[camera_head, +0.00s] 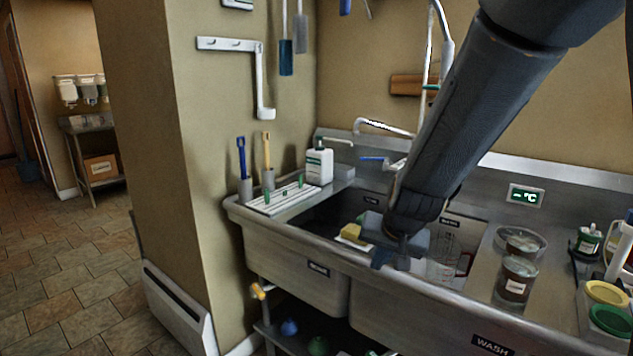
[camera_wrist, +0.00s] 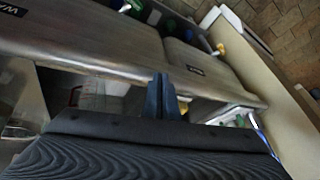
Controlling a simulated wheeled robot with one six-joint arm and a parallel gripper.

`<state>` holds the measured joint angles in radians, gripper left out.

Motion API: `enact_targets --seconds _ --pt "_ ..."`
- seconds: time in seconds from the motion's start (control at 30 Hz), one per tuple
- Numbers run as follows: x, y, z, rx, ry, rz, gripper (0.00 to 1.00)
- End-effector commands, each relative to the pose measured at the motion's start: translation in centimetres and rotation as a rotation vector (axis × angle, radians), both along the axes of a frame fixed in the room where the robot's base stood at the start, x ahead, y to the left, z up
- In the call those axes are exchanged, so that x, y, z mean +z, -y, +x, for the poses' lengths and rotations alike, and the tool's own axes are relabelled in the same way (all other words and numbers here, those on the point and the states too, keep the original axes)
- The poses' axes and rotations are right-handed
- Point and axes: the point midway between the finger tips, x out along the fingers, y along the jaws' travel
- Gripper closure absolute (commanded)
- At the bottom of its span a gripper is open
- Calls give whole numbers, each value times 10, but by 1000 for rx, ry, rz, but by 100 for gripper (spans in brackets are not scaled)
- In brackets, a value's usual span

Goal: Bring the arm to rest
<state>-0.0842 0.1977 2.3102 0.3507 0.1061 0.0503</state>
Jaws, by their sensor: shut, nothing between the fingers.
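My gripper (camera_head: 385,255) hangs at the end of my dark arm, over the front rim of the steel sink (camera_head: 300,260). The arm reaches down from the upper right in the head view. In the wrist view my gripper (camera_wrist: 161,97) shows its two fingers close together, with nothing held between them. The sink's front rim (camera_wrist: 80,58) passes just beyond the fingertips there. Part of the basins behind the arm is hidden.
A yellow sponge (camera_head: 351,231) and a clear measuring jug (camera_head: 446,262) are in the sink area. A white soap bottle (camera_head: 319,163) stands at the back left. Jars, including a dark one (camera_head: 516,279), stand on the right drainboard. Tiled floor (camera_head: 70,270) at left is clear.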

Motion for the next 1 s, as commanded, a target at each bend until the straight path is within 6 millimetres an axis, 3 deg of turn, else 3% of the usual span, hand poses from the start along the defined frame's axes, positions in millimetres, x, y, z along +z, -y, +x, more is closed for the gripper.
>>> enact_targets --seconds 0.03,0.1,0.4,0.5,0.7,1.0 --pt "-9 9 -32 45 -68 -27 100" --pt "-20 19 -73 107 -160 -63 100" --pt "-44 56 -215 302 -473 -174 100" --pt "-64 53 -207 298 -477 -169 100" --pt "-85 52 -206 294 -501 -160 100" --pt "-91 51 -208 291 -512 -157 100"
